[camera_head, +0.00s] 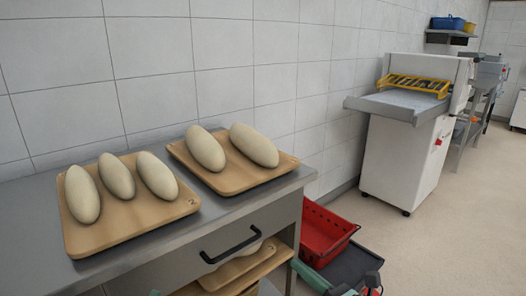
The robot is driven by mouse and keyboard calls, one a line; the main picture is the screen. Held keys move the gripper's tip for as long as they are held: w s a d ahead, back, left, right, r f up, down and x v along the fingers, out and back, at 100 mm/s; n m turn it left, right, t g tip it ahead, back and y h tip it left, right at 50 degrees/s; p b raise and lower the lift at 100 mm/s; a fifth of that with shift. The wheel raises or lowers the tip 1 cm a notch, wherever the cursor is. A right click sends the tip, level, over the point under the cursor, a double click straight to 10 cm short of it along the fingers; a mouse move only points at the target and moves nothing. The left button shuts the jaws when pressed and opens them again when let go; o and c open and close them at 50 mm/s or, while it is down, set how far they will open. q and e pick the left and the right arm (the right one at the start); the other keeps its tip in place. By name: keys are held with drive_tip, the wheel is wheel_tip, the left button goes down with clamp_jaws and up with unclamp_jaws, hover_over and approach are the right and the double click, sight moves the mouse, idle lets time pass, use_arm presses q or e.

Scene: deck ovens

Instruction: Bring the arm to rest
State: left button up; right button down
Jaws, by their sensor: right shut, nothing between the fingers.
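My right gripper (358,287) shows at the bottom edge, right of the counter, dark with teal parts and partly cut off by the frame. It is shut and holds nothing. It is low, in front of the red crate and a dark flat thing on the floor, apart from the loaves. My left gripper is not in view; only a small teal tip shows at the bottom edge left of centre, and I cannot tell what part it is.
On the steel counter (40,226), a left board (130,223) holds three pale loaves and a right board (232,182) holds two. A drawer handle (231,246) juts out below. A red crate (325,231) stands beside the counter. A white machine (400,160) stands behind; floor right is clear.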

drive_tip(key=s+d+r+m+t+h, duration=0.1)
drive_tip(key=s+r+m+t+h, duration=0.15)
drive_tip(key=s+m, duration=0.6)
drive_tip(key=s+d+r+m+t+h, duration=0.1)
drive_tip(key=s+d+r+m+t, duration=0.2)
drive_tip(key=m, duration=1)
drive_tip(key=s+r+m+t+h, duration=0.1)
drive_tip(key=s+r+m, duration=0.4)
drive_tip(key=m, duration=0.5)
use_arm(q)
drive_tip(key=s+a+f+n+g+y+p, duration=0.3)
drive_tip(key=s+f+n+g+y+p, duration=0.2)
drive_tip(key=p, duration=1.9)
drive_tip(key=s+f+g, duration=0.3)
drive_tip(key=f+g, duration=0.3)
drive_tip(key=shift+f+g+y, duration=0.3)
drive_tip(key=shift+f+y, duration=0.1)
use_arm(e)
drive_tip(key=s+d+f+m+g+h, duration=0.2)
drive_tip(key=s+f+m+g+h, duration=0.3)
drive_tip(key=s+f+g, duration=0.3)
wheel_tip(320, 180, down, 5)
drive_tip(key=g, duration=0.4)
drive_tip(key=shift+s+d, duration=0.15)
drive_tip(key=shift+d, duration=0.1)
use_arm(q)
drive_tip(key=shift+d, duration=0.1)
use_arm(e)
drive_tip(key=shift+d+r, duration=0.15)
